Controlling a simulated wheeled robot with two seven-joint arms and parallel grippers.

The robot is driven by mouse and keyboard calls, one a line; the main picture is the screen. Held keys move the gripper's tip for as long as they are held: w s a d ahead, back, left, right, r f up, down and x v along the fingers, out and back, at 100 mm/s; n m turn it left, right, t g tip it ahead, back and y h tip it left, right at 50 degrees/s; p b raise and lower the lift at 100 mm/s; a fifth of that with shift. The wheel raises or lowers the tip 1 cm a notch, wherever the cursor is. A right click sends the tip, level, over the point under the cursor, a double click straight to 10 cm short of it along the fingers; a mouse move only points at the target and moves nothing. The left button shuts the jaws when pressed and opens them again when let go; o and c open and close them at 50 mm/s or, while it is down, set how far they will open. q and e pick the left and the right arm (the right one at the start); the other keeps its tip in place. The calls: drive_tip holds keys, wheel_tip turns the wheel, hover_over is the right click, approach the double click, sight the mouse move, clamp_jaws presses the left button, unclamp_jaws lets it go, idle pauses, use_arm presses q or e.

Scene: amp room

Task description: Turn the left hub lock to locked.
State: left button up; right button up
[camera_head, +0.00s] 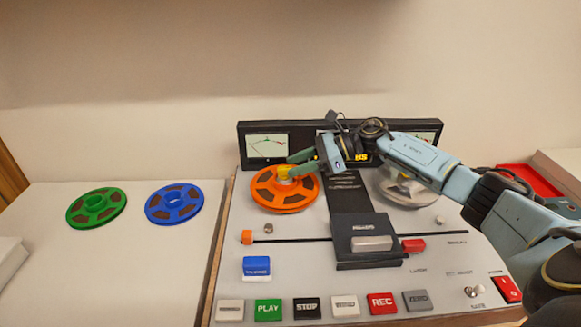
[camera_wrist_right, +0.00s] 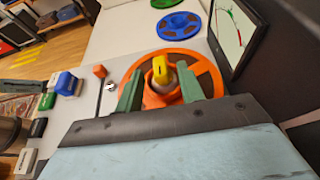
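The left hub lock is a small yellow knob (camera_head: 284,171) at the centre of the orange reel (camera_head: 268,198) on the left of the tape machine. In the right wrist view the yellow knob (camera_wrist_right: 160,68) stands up from the orange reel's hub (camera_wrist_right: 205,75). My right gripper (camera_head: 292,165) reaches across from the right to the knob. Its two green fingers (camera_wrist_right: 160,88) are apart, one on each side of the hub and knob. I cannot tell whether they touch it. My left gripper is not in view.
A grey reel (camera_head: 408,192) sits on the machine's right, partly behind my arm. Meters (camera_head: 266,145) stand behind the reels. Buttons such as PLAY (camera_head: 268,310) line the front.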

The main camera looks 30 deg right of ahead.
sight(284, 172)
drive_tip(key=shift+x, duration=0.95)
drive_tip(key=shift+w+a, duration=0.1)
drive_tip(key=shift+a, duration=0.05)
clamp_jaws()
